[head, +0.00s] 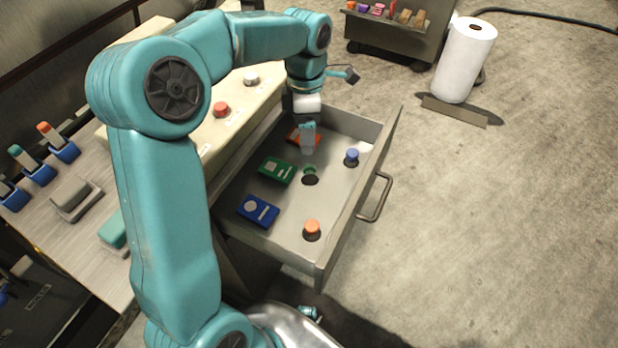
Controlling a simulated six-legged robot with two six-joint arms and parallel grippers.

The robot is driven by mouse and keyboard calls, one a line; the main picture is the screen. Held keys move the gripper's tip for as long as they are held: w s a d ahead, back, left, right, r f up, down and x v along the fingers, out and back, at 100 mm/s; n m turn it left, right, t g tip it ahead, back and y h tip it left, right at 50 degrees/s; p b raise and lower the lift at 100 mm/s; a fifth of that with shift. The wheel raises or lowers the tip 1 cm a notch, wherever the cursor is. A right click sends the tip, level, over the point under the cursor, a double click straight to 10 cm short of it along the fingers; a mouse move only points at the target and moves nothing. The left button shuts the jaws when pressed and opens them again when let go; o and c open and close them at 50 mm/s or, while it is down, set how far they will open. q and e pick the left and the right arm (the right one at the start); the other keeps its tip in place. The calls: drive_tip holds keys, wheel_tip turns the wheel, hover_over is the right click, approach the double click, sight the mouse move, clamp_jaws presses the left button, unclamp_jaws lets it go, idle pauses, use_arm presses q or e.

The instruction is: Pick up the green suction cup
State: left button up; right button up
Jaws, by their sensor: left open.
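The green suction cup (310,171) stands on the floor of the open grey drawer (334,213), near its middle, on a dark round base. My left gripper (309,150) points down into the drawer, just above and behind the green cup in the picture. It is open, and nothing shows between its fingers. The fingers may hide part of the cup's top. I cannot tell whether they touch it.
A blue suction cup (351,156) and an orange one (312,228) stand in the drawer. Orange (297,137), green (277,170) and blue (258,211) cards lie along its left side. The drawer handle (377,197) sticks out right. Open floor lies beyond, with a paper roll (465,60).

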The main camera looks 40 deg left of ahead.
use_arm(q)
hover_over(306, 168)
wheel_tip(306, 168, down, 5)
drive_tip(key=shift+w+d+f+b, duration=0.15)
drive_tip(key=shift+f+b, duration=0.05)
drive_tip(key=shift+b, duration=0.25)
drive_tip(key=shift+f, duration=0.55)
drive_tip(key=f, duration=0.1)
drive_tip(key=f+b, duration=0.1)
drive_tip(key=f, duration=0.3)
drive_tip(key=shift+s, duration=0.4)
drive_tip(key=shift+r, duration=0.15)
drive_tip(key=c, duration=1.1)
